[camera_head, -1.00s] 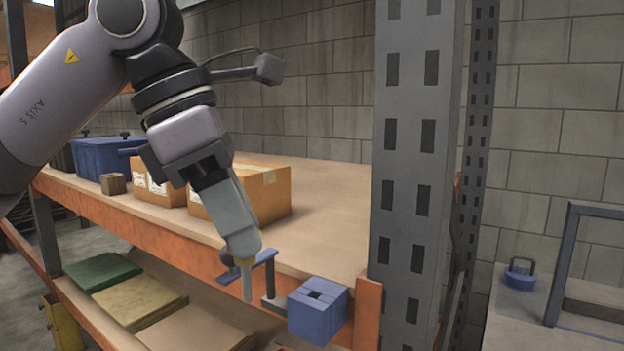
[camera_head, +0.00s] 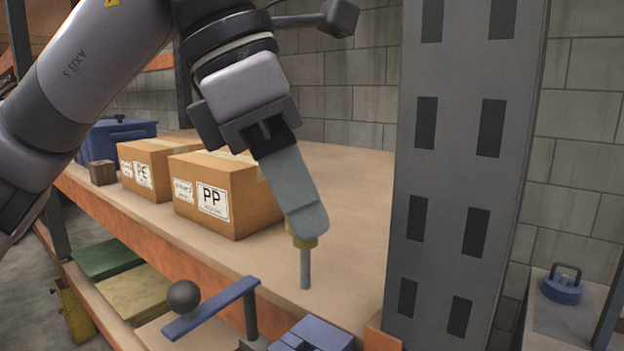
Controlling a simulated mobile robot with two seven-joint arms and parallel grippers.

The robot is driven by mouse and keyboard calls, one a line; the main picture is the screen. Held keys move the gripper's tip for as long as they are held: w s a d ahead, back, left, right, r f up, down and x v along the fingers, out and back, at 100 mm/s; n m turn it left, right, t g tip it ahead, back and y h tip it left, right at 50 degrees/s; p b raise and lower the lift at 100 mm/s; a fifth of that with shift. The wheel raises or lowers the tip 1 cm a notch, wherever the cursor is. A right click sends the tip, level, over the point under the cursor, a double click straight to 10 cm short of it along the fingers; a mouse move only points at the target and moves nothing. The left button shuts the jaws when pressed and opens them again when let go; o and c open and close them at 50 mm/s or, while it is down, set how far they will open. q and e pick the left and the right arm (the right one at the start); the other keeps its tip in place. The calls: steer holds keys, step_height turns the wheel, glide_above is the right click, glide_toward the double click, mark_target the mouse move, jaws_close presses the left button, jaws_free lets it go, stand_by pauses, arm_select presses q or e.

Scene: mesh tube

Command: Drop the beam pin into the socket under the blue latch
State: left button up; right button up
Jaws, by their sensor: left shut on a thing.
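My left gripper (camera_head: 306,222) is shut on the beam pin (camera_head: 305,266), a grey shaft with a brass-coloured collar. The pin hangs nearly upright with its lower end free, above and behind the blue block in the picture. The blue latch (camera_head: 212,308) is a flat lever with a dark ball knob, standing out at the shelf's front edge, left of the pin. The blue block (camera_head: 318,334) is cut off by the bottom edge; its socket opening shows only in part. My right gripper is out of view.
A grey perforated upright (camera_head: 445,170) stands close on the right. Cardboard boxes, one marked PP (camera_head: 232,190), sit on the shelf behind the gripper. An orange beam (camera_head: 190,265) runs along the shelf front. Shelf boards right of the boxes are clear.

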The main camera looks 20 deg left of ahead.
mark_target(301, 263)
arm_select(q)
steer(key=shift+s, duration=0.2)
steer(key=shift+f+b, duration=2.4)
steer(key=shift+f, duration=0.45)
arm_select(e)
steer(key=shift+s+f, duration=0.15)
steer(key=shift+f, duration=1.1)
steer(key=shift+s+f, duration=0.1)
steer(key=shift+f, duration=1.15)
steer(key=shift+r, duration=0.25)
arm_select(q)
steer(key=shift+f+b, duration=2.15)
steer(key=shift+f, duration=0.65)
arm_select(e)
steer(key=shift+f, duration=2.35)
arm_select(q)
steer(key=o, duration=1.1)
steer(key=shift+p+v, duration=0.3)
steer(key=shift+v, duration=3.3)
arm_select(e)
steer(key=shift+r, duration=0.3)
